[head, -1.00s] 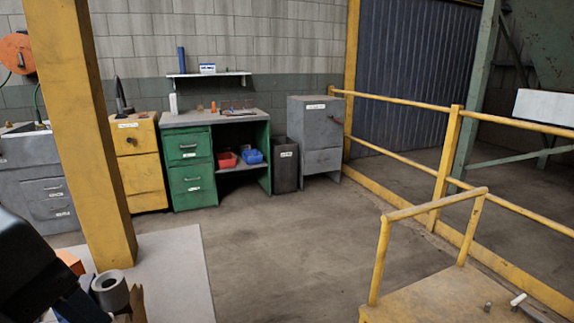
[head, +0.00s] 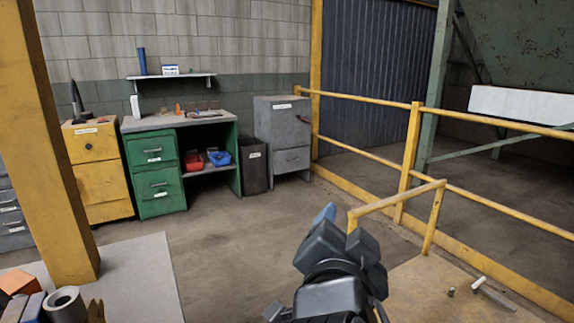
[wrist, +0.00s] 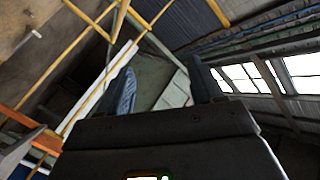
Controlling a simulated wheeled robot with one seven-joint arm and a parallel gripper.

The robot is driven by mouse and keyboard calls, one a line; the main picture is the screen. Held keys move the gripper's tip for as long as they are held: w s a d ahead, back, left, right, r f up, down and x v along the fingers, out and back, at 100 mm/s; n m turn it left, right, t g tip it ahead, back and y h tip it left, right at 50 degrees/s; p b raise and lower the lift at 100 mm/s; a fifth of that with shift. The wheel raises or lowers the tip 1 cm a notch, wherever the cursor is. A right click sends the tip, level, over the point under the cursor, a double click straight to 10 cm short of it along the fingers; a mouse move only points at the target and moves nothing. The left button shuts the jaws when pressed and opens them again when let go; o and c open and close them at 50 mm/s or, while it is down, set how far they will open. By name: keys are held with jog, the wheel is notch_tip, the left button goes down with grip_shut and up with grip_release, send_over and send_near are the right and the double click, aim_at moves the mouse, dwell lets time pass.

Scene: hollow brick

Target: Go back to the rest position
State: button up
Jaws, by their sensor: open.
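My gripper (wrist: 163,85) shows in the wrist view with its two fingers wide apart and nothing between them. The wrist view is tilted and looks past the fingers toward yellow rails, a roof and bright windows. In the head view my dark arm and gripper (head: 325,214) stand in the lower middle, raised in front of the floor, with a bluish fingertip at the top. The gripper touches nothing that I can see.
A yellow post (head: 62,150) stands at left, with a hollow grey cylinder (head: 65,302) and an orange block (head: 18,282) near its foot. A green desk (head: 158,178) stands at the back wall. A yellow railing (head: 409,160) runs along the right. The middle floor (head: 235,240) is clear.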

jog(key=s+d+f+n+y, duration=0.6)
jog(key=s+d+f+n, duration=0.7)
jog(key=s+f, duration=0.35)
jog(key=s+m+g+h, duration=0.1)
jog(key=s+m, duration=0.1)
jog(key=s, duration=2.1)
jog(key=shift+s+m, duration=0.2)
jog(key=shift+m, duration=0.1)
jog(key=shift+d, duration=0.1)
